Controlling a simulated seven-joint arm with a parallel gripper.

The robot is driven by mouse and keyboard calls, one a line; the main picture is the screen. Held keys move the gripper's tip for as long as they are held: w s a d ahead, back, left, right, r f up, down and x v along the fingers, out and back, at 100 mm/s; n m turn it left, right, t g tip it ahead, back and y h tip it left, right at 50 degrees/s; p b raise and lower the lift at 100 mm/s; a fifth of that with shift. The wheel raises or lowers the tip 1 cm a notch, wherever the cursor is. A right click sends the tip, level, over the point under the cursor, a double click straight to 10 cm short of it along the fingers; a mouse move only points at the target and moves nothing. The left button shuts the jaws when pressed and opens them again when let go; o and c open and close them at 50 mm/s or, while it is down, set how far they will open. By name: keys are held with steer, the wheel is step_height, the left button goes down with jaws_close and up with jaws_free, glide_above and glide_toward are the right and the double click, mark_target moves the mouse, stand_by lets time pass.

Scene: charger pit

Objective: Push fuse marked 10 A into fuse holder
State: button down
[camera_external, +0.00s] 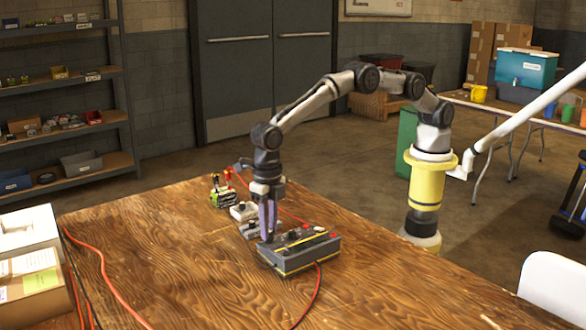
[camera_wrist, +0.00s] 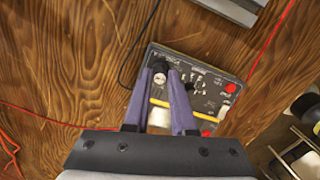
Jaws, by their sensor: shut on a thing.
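A dark grey box (camera_external: 305,257) with yellow edge stripes sits on the wooden table, and its top panel (camera_wrist: 215,103) fills the middle of the wrist view. My gripper (camera_external: 268,237) points straight down over the box's left end. In the wrist view its two purple fingers (camera_wrist: 161,76) are shut on a small part with a pale round end, which I take to be the fuse (camera_wrist: 159,80). No 10 A marking is legible. The fuse holder is not clearly seen; the fingers cover that part of the panel. I cannot tell whether the fuse touches a holder.
Dark fittings (camera_wrist: 197,82) and red parts (camera_wrist: 231,88) stand on the panel beside the fingers. Pale boxes (camera_external: 243,211) and a green-black device (camera_external: 221,196) stand behind. A red cable (camera_external: 314,290) runs from the box. The front table is mostly clear.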

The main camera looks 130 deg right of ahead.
steer(key=c, duration=0.7)
jaws_free()
steer(key=shift+o, duration=0.2)
steer(key=shift+o, duration=1)
steer(key=shift+r, duration=0.15)
steer(key=shift+r, duration=3.65)
